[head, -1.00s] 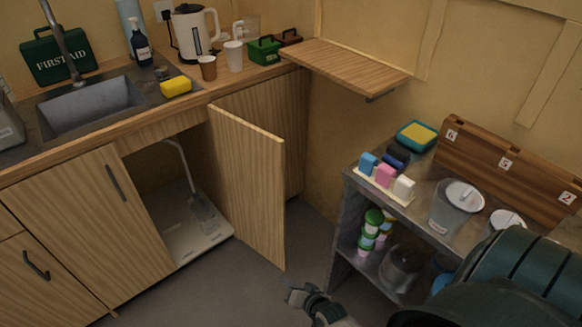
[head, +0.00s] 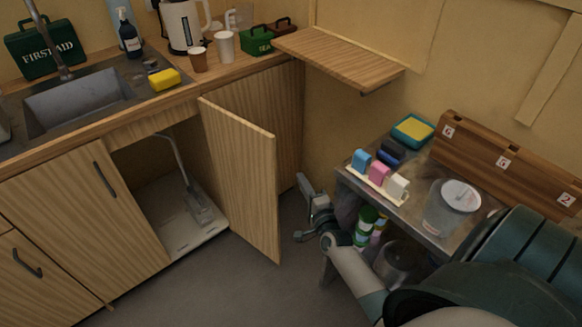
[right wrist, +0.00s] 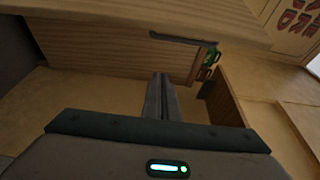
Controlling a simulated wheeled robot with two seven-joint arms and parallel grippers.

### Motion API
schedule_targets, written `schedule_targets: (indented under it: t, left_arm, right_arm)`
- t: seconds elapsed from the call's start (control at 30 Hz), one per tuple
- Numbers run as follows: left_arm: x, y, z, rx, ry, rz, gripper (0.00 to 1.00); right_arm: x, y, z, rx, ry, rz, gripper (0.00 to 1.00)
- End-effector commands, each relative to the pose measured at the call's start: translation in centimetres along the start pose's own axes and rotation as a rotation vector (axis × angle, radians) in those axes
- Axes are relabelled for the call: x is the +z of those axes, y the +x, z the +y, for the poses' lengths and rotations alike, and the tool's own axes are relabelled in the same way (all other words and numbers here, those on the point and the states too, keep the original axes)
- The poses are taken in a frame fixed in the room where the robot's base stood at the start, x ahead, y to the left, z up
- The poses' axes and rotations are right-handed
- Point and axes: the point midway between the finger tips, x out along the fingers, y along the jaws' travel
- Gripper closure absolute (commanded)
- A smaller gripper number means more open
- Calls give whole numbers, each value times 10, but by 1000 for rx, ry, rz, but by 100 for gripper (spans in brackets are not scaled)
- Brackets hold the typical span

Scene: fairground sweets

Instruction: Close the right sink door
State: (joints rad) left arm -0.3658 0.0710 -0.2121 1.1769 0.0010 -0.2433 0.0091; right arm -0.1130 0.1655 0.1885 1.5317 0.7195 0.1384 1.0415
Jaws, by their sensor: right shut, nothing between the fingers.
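The right sink door (head: 240,180) stands wide open in the head view, swung out from the right side of the opening under the sink. Its free edge points toward the room, and its handle is hidden there. The left sink door (head: 92,215) is shut. My right gripper (head: 303,185) is low, right of the open door's free edge and apart from it, between door and metal shelf. Its fingers are shut and empty; they also show in the right wrist view (right wrist: 160,95), below a wooden panel with a dark bar. My left gripper is out of view.
The metal shelf unit (head: 350,176) with erasers, a tub and jars stands close beside my right forearm. A wooden flap (head: 340,62) juts out above. The cabinet floor (head: 190,232) holds a pipe. The floor (head: 225,290) before the door is clear.

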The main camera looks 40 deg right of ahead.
Motion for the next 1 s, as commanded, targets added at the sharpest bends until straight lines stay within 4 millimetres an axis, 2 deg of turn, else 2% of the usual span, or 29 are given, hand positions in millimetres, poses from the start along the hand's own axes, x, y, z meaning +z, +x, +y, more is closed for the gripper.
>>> schedule_targets:
  t: [0.27, 0.73, 0.83, 1.0]
  left_arm:
    - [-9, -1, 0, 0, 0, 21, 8]
    - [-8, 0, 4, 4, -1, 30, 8]
    - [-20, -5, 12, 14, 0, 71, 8]
    - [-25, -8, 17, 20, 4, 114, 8]
  right_arm:
    - [0, 25, -1, 0, -2, -1, 100]
    - [0, 101, -1, 0, -3, -1, 100]
    - [16, 93, -2, 2, 1, -2, 100]
    - [31, 87, -1, 2, -1, -1, 100]
